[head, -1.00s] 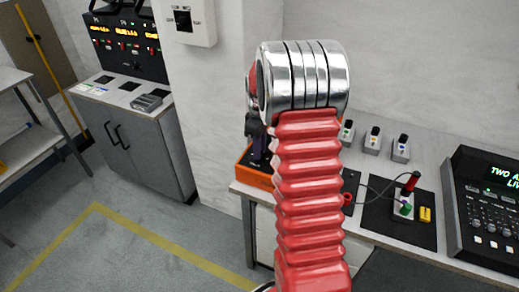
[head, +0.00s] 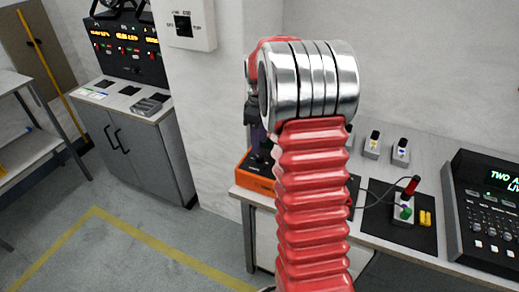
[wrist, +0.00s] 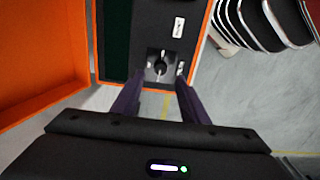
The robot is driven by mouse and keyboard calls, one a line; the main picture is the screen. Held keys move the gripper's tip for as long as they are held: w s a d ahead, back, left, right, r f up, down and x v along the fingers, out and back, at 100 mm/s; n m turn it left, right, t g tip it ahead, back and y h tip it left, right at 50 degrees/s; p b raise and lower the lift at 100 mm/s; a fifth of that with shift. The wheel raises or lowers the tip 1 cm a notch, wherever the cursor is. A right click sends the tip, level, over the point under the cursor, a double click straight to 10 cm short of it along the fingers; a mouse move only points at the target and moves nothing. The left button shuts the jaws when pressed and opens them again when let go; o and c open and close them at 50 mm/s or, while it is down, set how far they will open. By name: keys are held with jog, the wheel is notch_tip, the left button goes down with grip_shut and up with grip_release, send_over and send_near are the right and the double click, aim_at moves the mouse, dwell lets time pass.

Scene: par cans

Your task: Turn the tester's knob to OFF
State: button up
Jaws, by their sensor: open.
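The tester is an orange-edged case with a black panel (wrist: 150,30) in the wrist view. Its dark round knob (wrist: 159,67) sits on a pale square plate near the panel's lower end. The knob's pointer setting is too small and blurred to read. My gripper (wrist: 155,98) is open, its two dark fingers on either side below the knob in the picture, apart from it. In the head view the orange case (head: 257,172) shows at the bench's left end, partly hidden behind my red arm. My gripper there is mostly hidden by the arm.
An orange open lid or tray (wrist: 40,60) lies left of the panel. On the bench stand small grey boxes (head: 401,152), a black mat (head: 385,222) with a red-handled device, and a console (head: 485,205).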

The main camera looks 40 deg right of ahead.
aim_at(259, 156)
notch_tip(259, 156, up, 8)
jog(key=shift+f, duration=0.15)
dwell(0.7)
jog(key=s+a+r+m+t, duration=0.2)
jog(key=s+a+m, duration=0.1)
jog(key=s+a, duration=0.9)
jog(key=s+a+r+m+t, duration=0.2)
jog(key=s+a+m+t, duration=0.1)
jog(key=s+a, duration=0.9)
jog(key=shift+a+r+t, duration=0.2)
jog(key=shift+a+t, duration=0.1)
jog(key=shift+a, duration=0.95)
